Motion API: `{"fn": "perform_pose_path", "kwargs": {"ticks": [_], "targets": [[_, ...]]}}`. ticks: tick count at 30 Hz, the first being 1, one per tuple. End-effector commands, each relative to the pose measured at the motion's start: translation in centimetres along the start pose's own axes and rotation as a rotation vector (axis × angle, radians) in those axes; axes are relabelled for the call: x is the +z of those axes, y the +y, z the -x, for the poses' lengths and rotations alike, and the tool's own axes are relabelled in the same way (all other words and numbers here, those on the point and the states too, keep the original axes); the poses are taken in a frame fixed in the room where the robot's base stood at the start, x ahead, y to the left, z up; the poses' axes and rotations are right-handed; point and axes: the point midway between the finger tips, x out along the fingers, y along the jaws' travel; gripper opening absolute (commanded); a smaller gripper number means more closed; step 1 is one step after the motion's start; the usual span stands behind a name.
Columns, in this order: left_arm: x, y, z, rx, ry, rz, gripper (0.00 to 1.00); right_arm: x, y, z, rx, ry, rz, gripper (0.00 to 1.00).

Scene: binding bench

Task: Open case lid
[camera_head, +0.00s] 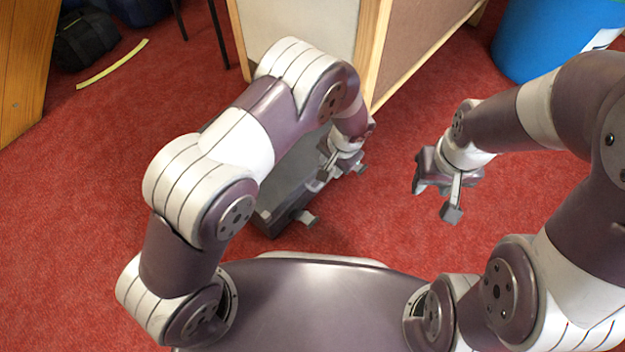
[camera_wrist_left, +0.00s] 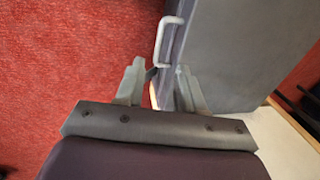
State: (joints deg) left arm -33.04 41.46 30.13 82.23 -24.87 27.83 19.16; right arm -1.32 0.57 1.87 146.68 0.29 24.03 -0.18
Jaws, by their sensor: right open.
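A grey case (camera_head: 291,184) sits low on the left, partly hidden behind my left arm. In the left wrist view its flat grey face (camera_wrist_left: 245,50) fills the upper right, with a pale handle (camera_wrist_left: 168,38) along its left edge. My left gripper (camera_head: 341,170) is at the case's right side. In the left wrist view, the left gripper's (camera_wrist_left: 158,72) fingers are apart, one on each side of the case's edge near the handle; I cannot tell whether they touch it. My right gripper (camera_head: 438,194) is open and empty, away to the right of the case.
A wood-framed panel (camera_head: 300,28) stands just behind the case. A blue bin (camera_head: 545,40) is at the top right. A dark bag (camera_head: 85,42) lies at the upper left, near a wooden panel (camera_head: 22,65). Red carpet (camera_head: 90,190) is clear on the left.

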Motion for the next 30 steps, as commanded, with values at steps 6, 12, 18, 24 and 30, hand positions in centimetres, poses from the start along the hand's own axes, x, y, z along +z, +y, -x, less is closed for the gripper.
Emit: {"fn": "perform_pose_path", "kwargs": {"ticks": [6, 12, 18, 24, 30], "targets": [[0.1, 0.2, -6.8, 0.001, -0.002, 0.002, 0.38, 0.6, 0.0, -4.8, 0.0, -0.002, 0.0, 0.43], [0.0, 0.1, -10.3, 0.001, 0.0, 0.003, 0.38, 0.9, 0.0, -7.1, 0.0, -0.002, 0.0, 0.43], [0.0, 0.0, -11.0, 0.001, 0.001, 0.002, 0.38, 0.9, 0.0, -7.4, 0.0, -0.001, 0.0, 0.43], [0.0, 0.0, -10.9, 0.001, 0.0, 0.002, 0.38, 0.9, 0.0, -7.3, 0.0, -0.001, 0.0, 0.43], [0.0, 0.0, -10.9, 0.001, 0.0, 0.002, 0.0, 0.9, 0.0, -7.3, 0.0, -0.001, 0.0, 0.43]]}}
